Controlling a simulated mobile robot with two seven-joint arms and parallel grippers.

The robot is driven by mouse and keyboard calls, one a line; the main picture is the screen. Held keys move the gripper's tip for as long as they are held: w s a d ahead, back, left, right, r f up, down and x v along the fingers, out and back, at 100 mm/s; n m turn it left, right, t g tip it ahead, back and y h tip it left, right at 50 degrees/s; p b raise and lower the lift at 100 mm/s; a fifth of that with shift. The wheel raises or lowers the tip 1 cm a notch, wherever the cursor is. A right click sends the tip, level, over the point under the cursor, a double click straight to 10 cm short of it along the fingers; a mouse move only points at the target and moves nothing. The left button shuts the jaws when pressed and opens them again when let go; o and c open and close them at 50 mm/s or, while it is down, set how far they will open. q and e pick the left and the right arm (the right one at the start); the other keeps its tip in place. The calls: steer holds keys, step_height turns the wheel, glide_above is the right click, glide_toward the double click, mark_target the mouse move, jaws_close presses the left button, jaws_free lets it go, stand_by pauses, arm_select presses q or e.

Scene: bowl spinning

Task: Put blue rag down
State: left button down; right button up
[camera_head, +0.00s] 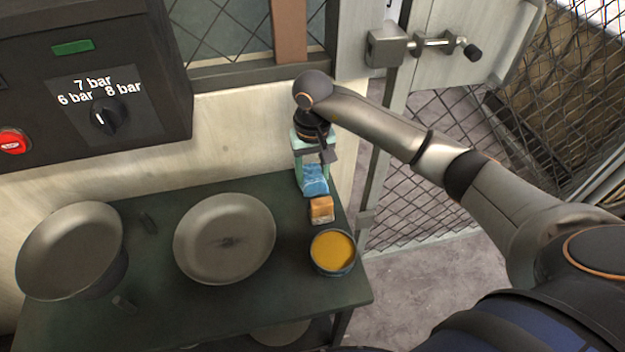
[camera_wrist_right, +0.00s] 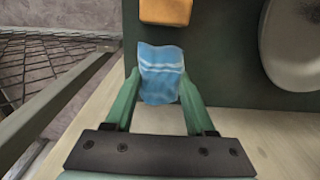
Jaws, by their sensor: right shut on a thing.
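The blue rag (camera_head: 314,179) is a small folded cloth with pale stripes. It shows at the back right corner of the dark green table (camera_head: 305,280). My right gripper (camera_head: 313,172) points down there with its green fingers on either side of the rag. In the right wrist view the rag (camera_wrist_right: 160,75) sits between the two green fingertips (camera_wrist_right: 158,92), which are shut on it. I cannot tell whether the rag touches the tabletop. My left gripper is not in view.
An orange block (camera_head: 321,209) lies just in front of the rag. A bowl of yellow-orange content (camera_head: 333,251) stands nearer. Two large grey bowls (camera_head: 224,240) (camera_head: 70,250) occupy the middle and left. A control box (camera_head: 90,85) and wall are behind; a mesh fence is at right.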

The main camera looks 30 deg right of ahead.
mark_target(312, 182)
step_height(312, 182, down, 3)
steer(key=shift+r, duration=0.2)
steer(key=shift+f, duration=0.2)
steer(key=shift+f, duration=0.2)
steer(key=o, duration=1.2)
steer(key=shift+r, duration=0.1)
